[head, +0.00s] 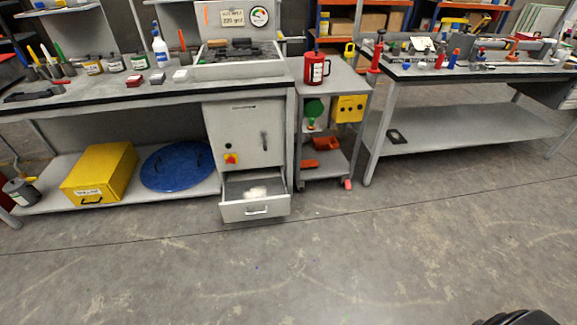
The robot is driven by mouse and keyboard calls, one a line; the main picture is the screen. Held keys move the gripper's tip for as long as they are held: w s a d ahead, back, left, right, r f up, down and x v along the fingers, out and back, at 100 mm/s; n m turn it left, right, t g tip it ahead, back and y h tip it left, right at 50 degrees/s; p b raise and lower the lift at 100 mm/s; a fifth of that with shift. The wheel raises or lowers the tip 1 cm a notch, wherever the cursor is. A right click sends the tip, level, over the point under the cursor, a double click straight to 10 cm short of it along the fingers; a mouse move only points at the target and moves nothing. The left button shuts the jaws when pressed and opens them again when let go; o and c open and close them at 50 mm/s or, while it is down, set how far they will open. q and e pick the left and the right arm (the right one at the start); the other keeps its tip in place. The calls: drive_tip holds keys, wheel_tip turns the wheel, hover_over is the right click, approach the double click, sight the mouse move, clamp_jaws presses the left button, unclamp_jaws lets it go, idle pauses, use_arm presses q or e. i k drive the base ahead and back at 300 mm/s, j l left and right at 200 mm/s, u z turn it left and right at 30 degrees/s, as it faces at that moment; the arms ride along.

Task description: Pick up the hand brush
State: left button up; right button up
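I cannot pick out the hand brush with certainty. A small brown and dark item (242,42), which may be a brush, lies at the back of the grey tray (240,70) on the left bench, among dark tools too small to tell apart. Neither of my grippers shows in the head view. Only a dark rounded part, probably of my own body, shows at the bottom right corner.
An open drawer (255,211) holding something whitish juts out below the cabinet (245,135). A trolley (333,75) with a red canister (316,70) stands between the left bench (120,102) and right bench (470,72). The floor (300,265) in front is clear.

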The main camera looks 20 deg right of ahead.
sight(308, 164)
drive_tip(key=i+l+u, duration=0.4)
drive_tip(key=l, duration=0.2)
drive_tip(key=i+l+u, duration=0.4)
drive_tip(key=l, duration=0.35)
drive_tip(key=i+l+u, duration=0.25)
drive_tip(key=k+l, duration=0.05)
drive_tip(key=l, duration=0.05)
